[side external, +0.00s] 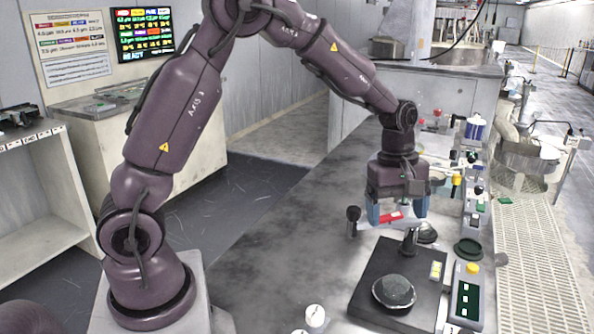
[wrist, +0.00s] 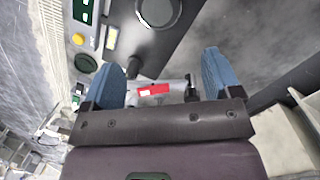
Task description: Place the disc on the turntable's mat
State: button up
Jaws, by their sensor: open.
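The turntable is a dark square base (side external: 368,282) with a round, dark, silver-rimmed platen (side external: 393,291), probably bearing the mat. The platen shows partly at the top of the wrist view (wrist: 158,12). A dark green round piece (side external: 468,248), possibly the disc, lies right of the base; a round green piece also shows at left in the wrist view (wrist: 85,63). I cannot tell for certain which piece is the disc. My gripper (side external: 398,215) is open, its blue fingers pointing down behind the platen. In the wrist view (wrist: 160,64) no disc shows between the fingers.
A grey bar with a red label (wrist: 155,90) and a dark post (side external: 410,240) stand close to my fingers. A control panel (side external: 466,295) with a yellow button is right of the base. Bottles and knobs crowd the back right. The bench left of the base is mostly clear.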

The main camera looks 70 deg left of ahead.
jog(key=s+d+r+m+t, duration=0.1)
jog(key=s+r+m+t, duration=0.2)
jog(key=s+r+m, duration=0.7)
jog(key=s+r+m+t+y, duration=0.1)
jog(key=s+m, duration=0.5)
jog(key=s, duration=0.6)
notch_tip(320, 180, up, 2)
jog(key=shift+s+d+r+t, duration=0.2)
jog(key=shift+s+d+t, duration=0.1)
jog(key=shift+t, duration=0.2)
